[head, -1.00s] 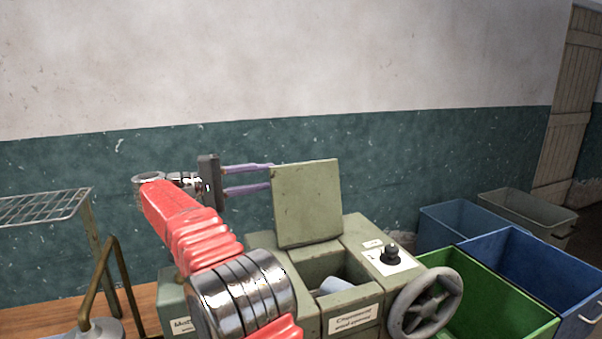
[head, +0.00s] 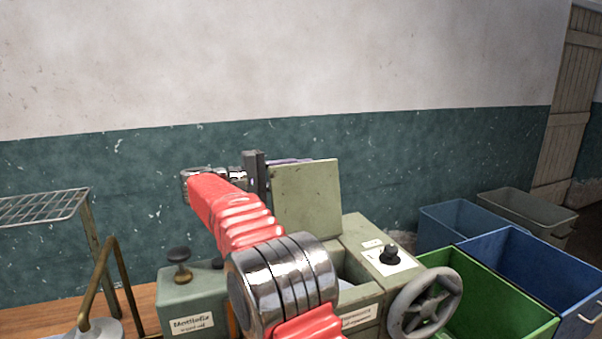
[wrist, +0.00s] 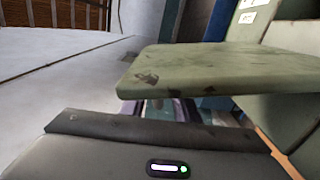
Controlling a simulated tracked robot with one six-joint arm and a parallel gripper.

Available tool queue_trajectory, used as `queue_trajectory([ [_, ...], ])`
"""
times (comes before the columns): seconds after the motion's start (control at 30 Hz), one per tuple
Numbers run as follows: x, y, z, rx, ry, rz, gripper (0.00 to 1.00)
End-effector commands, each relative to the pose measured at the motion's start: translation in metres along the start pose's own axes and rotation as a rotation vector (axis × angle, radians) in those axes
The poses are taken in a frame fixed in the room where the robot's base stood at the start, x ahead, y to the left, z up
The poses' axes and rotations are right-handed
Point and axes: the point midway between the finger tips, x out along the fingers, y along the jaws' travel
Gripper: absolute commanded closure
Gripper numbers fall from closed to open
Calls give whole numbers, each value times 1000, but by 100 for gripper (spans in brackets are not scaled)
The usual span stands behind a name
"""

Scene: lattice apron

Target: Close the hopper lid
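The hopper lid (head: 306,200) is a flat, worn green panel standing up, leaning slightly back, at the rear of the green hopper (head: 362,296). It fills the upper middle of the wrist view (wrist: 220,68). My gripper (head: 289,161) is behind the lid, reaching across from the left. A purple finger shows just above the lid's top edge; the rest is hidden behind it. In the wrist view, purple finger parts (wrist: 165,108) show apart below the lid's edge, with nothing seen between them. Contact with the lid cannot be told. My arm hides much of the hopper opening.
A black knob (head: 391,254) and grey handwheel (head: 424,304) are on the machine's right. A labelled green box with a knob (head: 179,265) stands left. Green (head: 492,308) and blue (head: 533,268) bins stand right. A wire rack (head: 45,205) is far left.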

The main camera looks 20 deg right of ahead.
Motion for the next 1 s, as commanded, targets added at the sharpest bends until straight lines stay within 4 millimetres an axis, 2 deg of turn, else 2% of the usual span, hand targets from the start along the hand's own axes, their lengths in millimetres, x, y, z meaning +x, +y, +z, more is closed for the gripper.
queue_trajectory([
  [0.07,0,0,0,0,0,0,73],
  [0.47,0,-1,0,-2,0,-1,100],
  [1.0,0,-5,0,-5,-3,-3,100],
])
